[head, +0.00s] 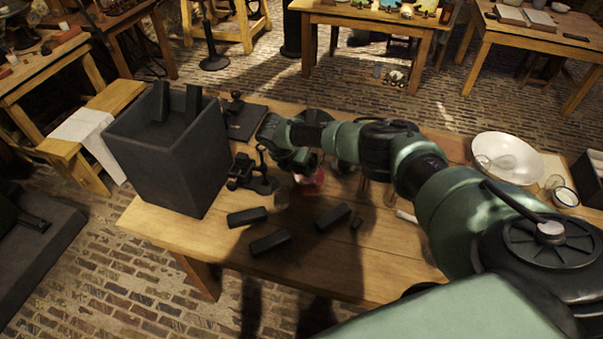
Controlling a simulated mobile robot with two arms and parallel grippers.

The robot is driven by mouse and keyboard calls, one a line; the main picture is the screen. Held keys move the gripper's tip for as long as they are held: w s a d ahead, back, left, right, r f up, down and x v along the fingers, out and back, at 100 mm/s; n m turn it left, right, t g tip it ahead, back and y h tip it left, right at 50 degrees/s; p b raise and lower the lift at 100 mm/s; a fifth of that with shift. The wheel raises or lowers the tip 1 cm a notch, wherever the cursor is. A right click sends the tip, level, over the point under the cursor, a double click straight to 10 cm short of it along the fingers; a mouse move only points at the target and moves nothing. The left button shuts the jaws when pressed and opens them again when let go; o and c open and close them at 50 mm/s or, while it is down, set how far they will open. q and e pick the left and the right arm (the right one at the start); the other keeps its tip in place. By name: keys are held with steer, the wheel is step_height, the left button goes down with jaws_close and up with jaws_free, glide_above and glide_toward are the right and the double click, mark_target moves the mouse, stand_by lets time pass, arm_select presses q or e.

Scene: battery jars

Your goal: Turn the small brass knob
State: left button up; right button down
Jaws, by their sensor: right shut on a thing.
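My right arm reaches in from the right across the wooden table (385,255). Its gripper (288,160) is low over the table's middle, beside a small dark metal apparatus (250,178) with an upright post. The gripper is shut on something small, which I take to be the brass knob. The knob itself cannot be made out; the hand and the dim light hide it. A small red thing (313,182) shows just right of the gripper. My left gripper is not in view.
A tall dark open box (175,160) stands at the table's left end. Several dark blocks (270,242) lie in front of the gripper. A white bowl (507,157) and glass jars (565,196) stand at the right. Another dark apparatus (240,118) stands behind.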

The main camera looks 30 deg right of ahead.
steer(key=shift+d, duration=0.1)
stand_by(0.3)
steer(key=c, duration=1.6)
jaws_free()
steer(key=b+v, duration=0.1)
steer(key=v, duration=0.6)
steer(key=shift+w+r, duration=0.1)
steer(key=shift+r, duration=0.25)
steer(key=shift+f, duration=0.1)
